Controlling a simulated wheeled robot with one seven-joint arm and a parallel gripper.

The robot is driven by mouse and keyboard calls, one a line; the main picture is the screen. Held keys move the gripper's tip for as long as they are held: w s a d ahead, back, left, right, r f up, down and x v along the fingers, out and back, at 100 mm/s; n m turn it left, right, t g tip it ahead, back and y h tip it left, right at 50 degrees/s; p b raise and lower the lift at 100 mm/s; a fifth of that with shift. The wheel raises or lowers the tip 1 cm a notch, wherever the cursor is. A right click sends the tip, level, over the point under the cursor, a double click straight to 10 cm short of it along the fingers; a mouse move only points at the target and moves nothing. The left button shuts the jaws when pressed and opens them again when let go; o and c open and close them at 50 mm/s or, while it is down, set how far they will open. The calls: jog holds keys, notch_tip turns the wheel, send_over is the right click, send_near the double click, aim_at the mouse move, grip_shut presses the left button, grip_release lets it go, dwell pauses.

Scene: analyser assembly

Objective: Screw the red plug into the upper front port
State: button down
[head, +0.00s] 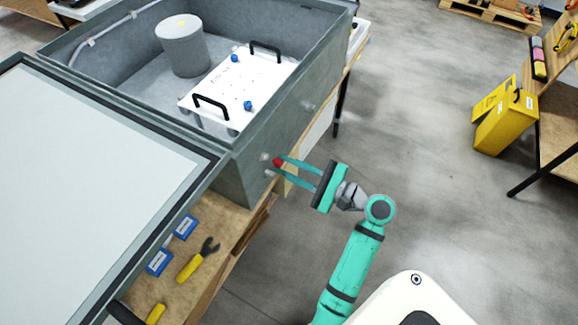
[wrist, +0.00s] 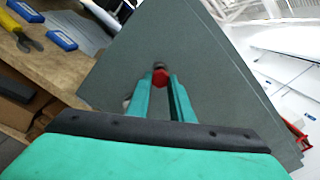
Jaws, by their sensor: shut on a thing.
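The red plug (head: 277,162) is between the fingertips of my gripper (head: 281,167), right at the front wall of the grey analyser box (head: 238,170). In the wrist view the red plug (wrist: 160,78) shows between the two teal fingers of my gripper (wrist: 160,85), with a dark round fitting (wrist: 159,65) just beyond it on the wall. My gripper is shut on the plug. The plug appears to touch the fitting; how deep it sits cannot be told. A small pale fitting (head: 265,156) shows beside the plug on the wall.
The box's open lid (head: 90,190) spreads to the left. Inside the box are a grey cylinder (head: 182,48) and a white panel with black handles (head: 235,90). Blue boxes (head: 160,262) and yellow-handled pliers (head: 197,262) lie on the wooden bench (head: 222,222).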

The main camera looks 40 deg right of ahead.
jog(key=n, duration=0.5)
jog(key=shift+w+a, duration=0.1)
jog(key=shift+w, duration=0.15)
jog(key=n, duration=0.6)
jog(key=shift+w, duration=0.15)
jog(key=shift+w+a, duration=0.25)
jog(key=shift+w, duration=0.45)
dwell(1.8)
